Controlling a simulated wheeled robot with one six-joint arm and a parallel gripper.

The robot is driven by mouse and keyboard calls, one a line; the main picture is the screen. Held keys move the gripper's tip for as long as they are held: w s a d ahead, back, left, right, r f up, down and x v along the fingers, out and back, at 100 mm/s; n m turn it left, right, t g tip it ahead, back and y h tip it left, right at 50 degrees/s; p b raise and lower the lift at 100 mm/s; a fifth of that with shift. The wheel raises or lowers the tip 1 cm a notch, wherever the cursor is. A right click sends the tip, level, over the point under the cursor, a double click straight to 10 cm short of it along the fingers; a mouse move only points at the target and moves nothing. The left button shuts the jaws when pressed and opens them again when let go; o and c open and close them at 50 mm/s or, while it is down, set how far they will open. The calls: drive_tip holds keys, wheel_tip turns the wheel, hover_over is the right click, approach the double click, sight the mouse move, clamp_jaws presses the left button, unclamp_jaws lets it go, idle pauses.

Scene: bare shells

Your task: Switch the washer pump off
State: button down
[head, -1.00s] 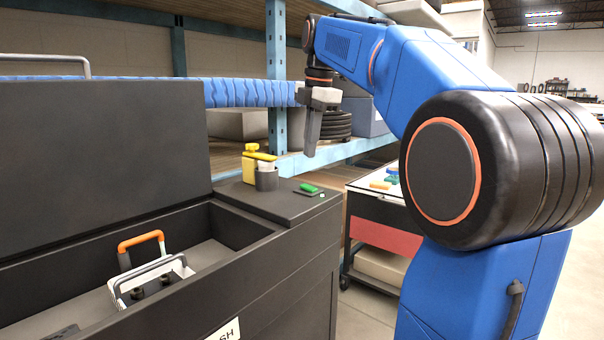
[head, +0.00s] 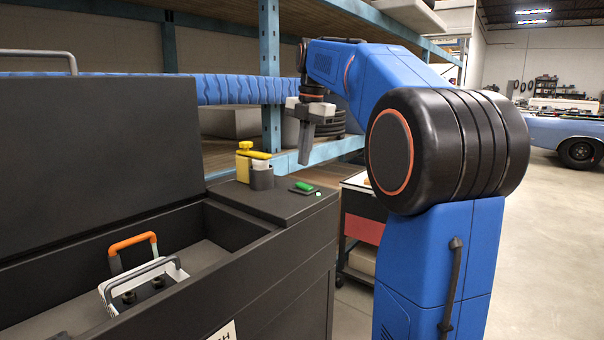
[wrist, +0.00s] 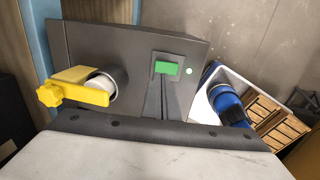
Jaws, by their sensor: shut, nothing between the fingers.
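The washer is a black cabinet (head: 285,262) with an open lid (head: 95,150). On its top right corner sits a green rocker switch (head: 304,186) in a dark housing, with a small lit green lamp (head: 318,194) beside it. The switch (wrist: 166,68) and lamp (wrist: 189,71) also show in the wrist view. My gripper (head: 304,163) is shut and empty, pointing down just above the switch. In the wrist view its fingers (wrist: 168,84) reach toward the switch, with a gap showing in the head view.
An orange-handled item (head: 133,240) lies in the washer's basin. A blue shelf post (head: 270,100) rises behind. A cart (head: 362,230) stands right of the washer.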

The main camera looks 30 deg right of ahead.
sight(301, 183)
drive_tip(key=shift+w+a+f, duration=0.1)
drive_tip(key=shift+w+f, duration=0.1)
drive_tip(key=shift+f, duration=1.2)
drive_tip(key=shift+w+a+f, duration=0.1)
drive_tip(key=shift+w+f, duration=0.05)
drive_tip(key=shift+f, duration=1.2)
